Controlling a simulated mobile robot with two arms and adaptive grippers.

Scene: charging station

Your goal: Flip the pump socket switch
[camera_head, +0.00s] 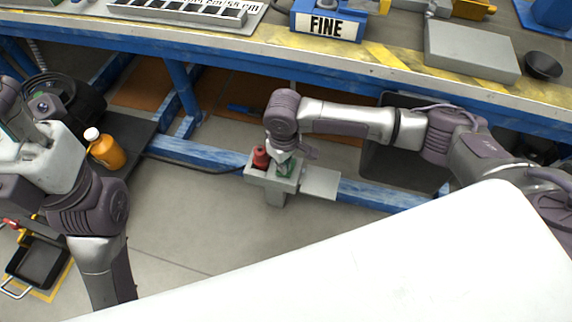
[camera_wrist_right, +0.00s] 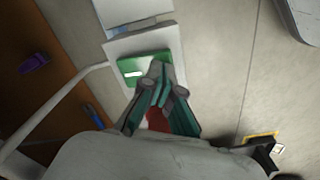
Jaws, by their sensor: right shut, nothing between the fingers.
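The pump socket is a grey box (camera_head: 262,178) on the blue lower rail of the bench, with a red part (camera_head: 260,157) at its left and a green part (camera_head: 285,169) beside it. In the right wrist view the green switch plate (camera_wrist_right: 131,66) has a white mark. My right gripper (camera_head: 281,160) points down at the box. It is shut and empty, its fingertips (camera_wrist_right: 164,72) over the right edge of the green plate; contact cannot be told. The red part (camera_wrist_right: 157,121) is partly hidden behind the fingers. My left arm is at the left edge; its fingers are not clearly seen.
The workbench edge (camera_head: 400,84) runs above my right arm. An orange bottle (camera_head: 105,152) stands on a dark surface at left. A grey plate (camera_head: 319,183) sits right of the box. A cable (camera_wrist_right: 62,98) runs to the socket.

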